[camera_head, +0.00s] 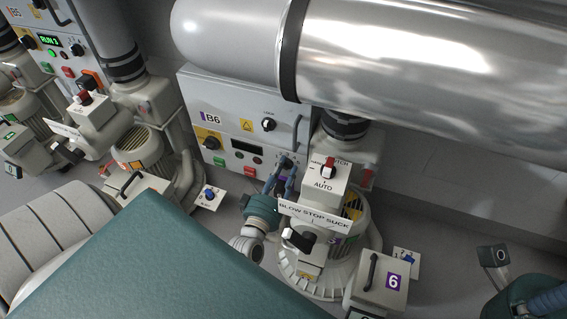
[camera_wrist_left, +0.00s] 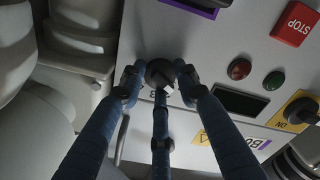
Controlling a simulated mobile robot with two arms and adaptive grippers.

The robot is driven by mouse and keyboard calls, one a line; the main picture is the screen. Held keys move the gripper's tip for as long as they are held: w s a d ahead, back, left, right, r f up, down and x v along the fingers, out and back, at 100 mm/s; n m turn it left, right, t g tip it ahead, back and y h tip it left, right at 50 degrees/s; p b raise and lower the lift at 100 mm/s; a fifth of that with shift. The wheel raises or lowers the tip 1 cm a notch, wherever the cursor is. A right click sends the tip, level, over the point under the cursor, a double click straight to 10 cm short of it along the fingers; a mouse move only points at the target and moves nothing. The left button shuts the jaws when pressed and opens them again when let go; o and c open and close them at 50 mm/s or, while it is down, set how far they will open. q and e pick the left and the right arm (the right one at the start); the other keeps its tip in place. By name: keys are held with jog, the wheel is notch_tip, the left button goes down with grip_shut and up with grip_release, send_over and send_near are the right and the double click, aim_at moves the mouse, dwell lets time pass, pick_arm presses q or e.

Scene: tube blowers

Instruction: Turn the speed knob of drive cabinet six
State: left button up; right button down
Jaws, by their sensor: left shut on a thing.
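Drive cabinet six (camera_head: 225,92), a light grey box marked B6, stands in the middle of the head view. My left gripper (camera_head: 285,165) is at the lower right of its front. In the left wrist view the blue-grey fingers of my left gripper (camera_wrist_left: 160,82) are closed around a black round knob (camera_wrist_left: 158,70), with fingers on both sides and one below. The knob's face is partly covered by the fingertips, and its printed label is mostly hidden.
The cabinet front also has a selector knob (camera_head: 268,124), a yellow-plated switch (camera_head: 208,140), a dark display (camera_wrist_left: 240,101) and a red STOP button (camera_wrist_left: 294,22). A blower with a blow-stop-suck valve (camera_head: 315,215) stands close right of my left arm. A large metal pipe (camera_head: 420,60) passes above.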

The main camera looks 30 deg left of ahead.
pick_arm(q)
jog(key=shift+f+n, duration=0.15)
jog(key=shift+n, duration=0.45)
jog(key=shift+d, duration=0.1)
jog(key=o, duration=1.2)
jog(key=shift+c, duration=0.2)
jog(key=v, duration=1.2)
